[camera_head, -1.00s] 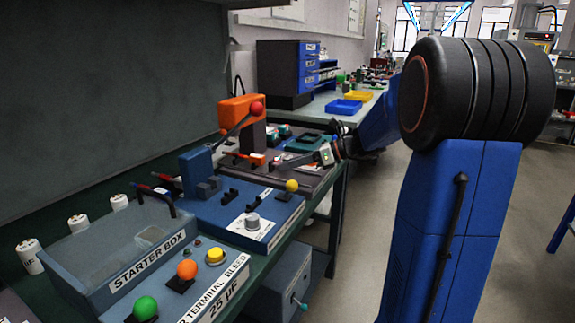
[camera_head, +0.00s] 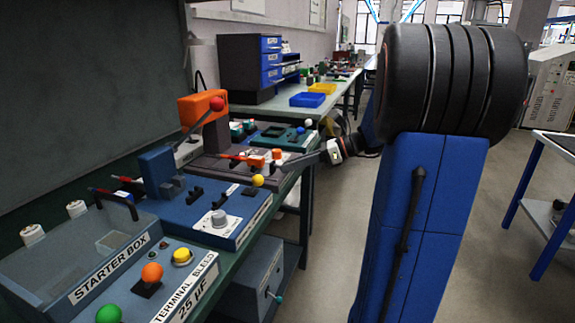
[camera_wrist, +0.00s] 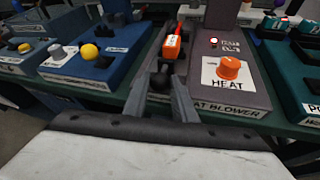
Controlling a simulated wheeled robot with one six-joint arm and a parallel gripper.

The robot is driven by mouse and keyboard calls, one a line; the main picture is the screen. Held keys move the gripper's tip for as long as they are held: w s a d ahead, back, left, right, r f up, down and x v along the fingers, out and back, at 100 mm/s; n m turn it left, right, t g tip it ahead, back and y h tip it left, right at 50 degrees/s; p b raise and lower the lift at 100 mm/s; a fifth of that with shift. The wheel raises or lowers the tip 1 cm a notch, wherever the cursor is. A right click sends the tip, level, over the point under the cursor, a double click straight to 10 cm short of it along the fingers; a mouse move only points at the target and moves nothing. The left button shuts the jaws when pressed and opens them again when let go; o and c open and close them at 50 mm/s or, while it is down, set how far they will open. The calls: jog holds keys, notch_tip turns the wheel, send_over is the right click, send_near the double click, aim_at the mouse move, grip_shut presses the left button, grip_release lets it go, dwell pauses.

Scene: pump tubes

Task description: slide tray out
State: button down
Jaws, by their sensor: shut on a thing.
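My gripper (camera_wrist: 160,88) is shut on a small dark knob (camera_wrist: 158,82) at the front of the heat blower station. In the head view my gripper (camera_head: 303,160) reaches left over the bench edge to that station. The heat blower station is a grey-purple slab (camera_wrist: 249,100) with an orange dial (camera_wrist: 229,68) marked HEAT and a lit red lamp (camera_wrist: 214,42). An orange-handled part (camera_wrist: 172,47) lies behind the knob. No separate tray can be clearly told apart from the slab; the fingers hide part of its front.
Left of the slab stands a blue station with a yellow ball (camera_head: 257,180). A green station (camera_wrist: 287,60) stands on the other side. A grey drawer box (camera_head: 250,277) sits under the bench. The aisle floor (camera_head: 318,260) is open.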

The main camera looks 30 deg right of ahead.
jog(key=c, duration=1.5)
grip_release()
jog(key=shift+o, duration=0.2)
jog(key=v, duration=1.7)
jog(key=shift+d, duration=0.15)
